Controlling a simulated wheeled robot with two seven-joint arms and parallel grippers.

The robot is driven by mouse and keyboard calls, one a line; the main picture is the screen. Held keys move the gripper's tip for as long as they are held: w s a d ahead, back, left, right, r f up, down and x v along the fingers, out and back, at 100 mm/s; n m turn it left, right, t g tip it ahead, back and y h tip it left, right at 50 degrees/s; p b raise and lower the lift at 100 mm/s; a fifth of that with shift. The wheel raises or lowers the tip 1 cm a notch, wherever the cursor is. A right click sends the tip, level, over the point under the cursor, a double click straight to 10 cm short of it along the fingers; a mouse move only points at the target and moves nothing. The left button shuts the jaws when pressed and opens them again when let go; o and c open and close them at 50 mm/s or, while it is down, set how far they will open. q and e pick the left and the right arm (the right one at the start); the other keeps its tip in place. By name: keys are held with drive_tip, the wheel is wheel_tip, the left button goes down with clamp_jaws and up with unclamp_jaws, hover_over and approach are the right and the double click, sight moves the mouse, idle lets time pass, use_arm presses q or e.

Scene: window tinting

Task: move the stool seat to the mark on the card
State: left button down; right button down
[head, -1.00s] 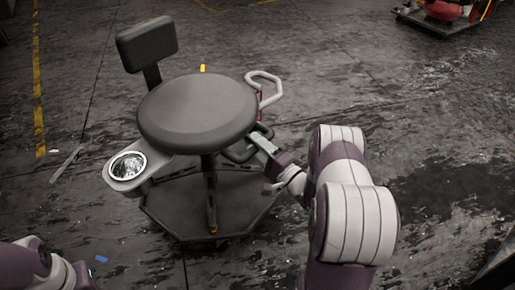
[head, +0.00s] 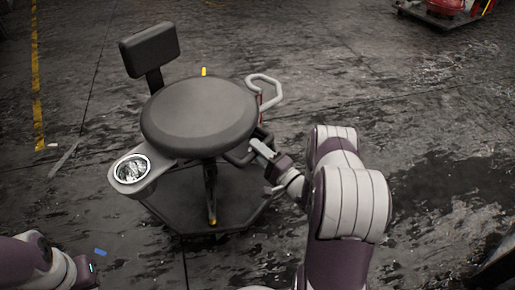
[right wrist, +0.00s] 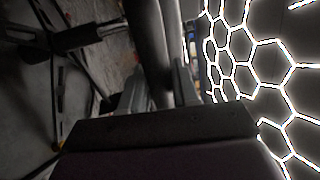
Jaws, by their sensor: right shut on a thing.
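The stool's round dark grey seat (head: 200,115) is level on its post in the head view, with a backrest (head: 150,50) behind it. My right gripper (head: 262,149) is at the seat's lower right edge, shut on a dark looped bar (head: 240,158) under the seat. In the right wrist view, its fingers close around a dark tube (right wrist: 150,45). A yellow tab (head: 204,71) shows behind the seat's far rim. I cannot make out the card or its mark. My left arm shows at the lower left; its fingers cannot be made out.
A holder with a shiny round dish (head: 132,168) juts out left of the seat. A pale looped handle (head: 265,90) rises at its right. The stool's dark base (head: 180,215) stands on a stained floor. A small blue piece (head: 100,252) lies near my left arm.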

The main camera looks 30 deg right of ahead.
drive_tip(key=c, duration=1)
unclamp_jaws()
drive_tip(key=shift+f, duration=0.45)
drive_tip(key=shift+o, duration=0.2)
drive_tip(key=shift+r, duration=0.1)
drive_tip(key=shift+s, duration=0.15)
drive_tip(key=p+v, duration=0.5)
drive_tip(key=v, duration=0.7)
drive_tip(key=shift+s, duration=0.3)
drive_tip(key=shift+r, duration=0.1)
